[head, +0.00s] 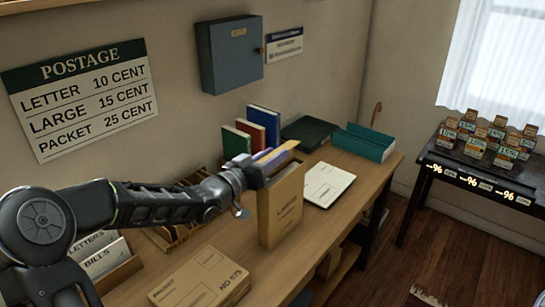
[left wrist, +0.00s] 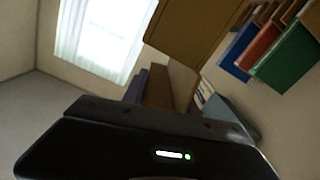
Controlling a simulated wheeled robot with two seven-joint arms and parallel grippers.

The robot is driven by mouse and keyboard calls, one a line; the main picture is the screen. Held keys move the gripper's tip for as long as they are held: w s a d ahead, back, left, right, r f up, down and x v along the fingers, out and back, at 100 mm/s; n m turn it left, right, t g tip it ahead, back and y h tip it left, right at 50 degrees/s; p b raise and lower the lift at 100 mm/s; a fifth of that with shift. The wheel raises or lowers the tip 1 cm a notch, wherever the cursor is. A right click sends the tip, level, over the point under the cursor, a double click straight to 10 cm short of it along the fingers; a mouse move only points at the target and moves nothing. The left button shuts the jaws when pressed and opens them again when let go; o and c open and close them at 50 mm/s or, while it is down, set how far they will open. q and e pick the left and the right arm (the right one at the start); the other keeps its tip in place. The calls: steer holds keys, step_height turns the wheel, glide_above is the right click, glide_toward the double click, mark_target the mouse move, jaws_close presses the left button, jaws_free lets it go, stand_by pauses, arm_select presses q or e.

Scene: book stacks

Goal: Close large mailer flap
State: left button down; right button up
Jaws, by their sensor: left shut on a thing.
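The large mailer (head: 281,207) is a tan, lettered packet standing upright on the wooden table. It also shows as a brown panel in the left wrist view (left wrist: 190,28). Its flap (head: 284,153) appears as a tan strip at the top, beside a narrow purple edge (head: 262,153). My left gripper (head: 251,174) is at the mailer's upper left, shut on what looks like the flap. The fingertips are hidden, so the exact contact is unclear. My right gripper is not in view.
A flat packet (head: 201,278) lies on the near table. Upright books (head: 263,125) and an open notebook (head: 327,185) are behind the mailer. A teal tray (head: 364,143) is at the far end. A letter sorter (head: 120,265) stands at left.

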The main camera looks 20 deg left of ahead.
arm_select(q)
steer(key=c, duration=1)
jaws_free()
steer(key=shift+c, duration=0.2)
steer(key=shift+s, duration=0.1)
steer(key=v, duration=0.7)
steer(key=shift+s, duration=0.3)
steer(key=shift+a, duration=0.1)
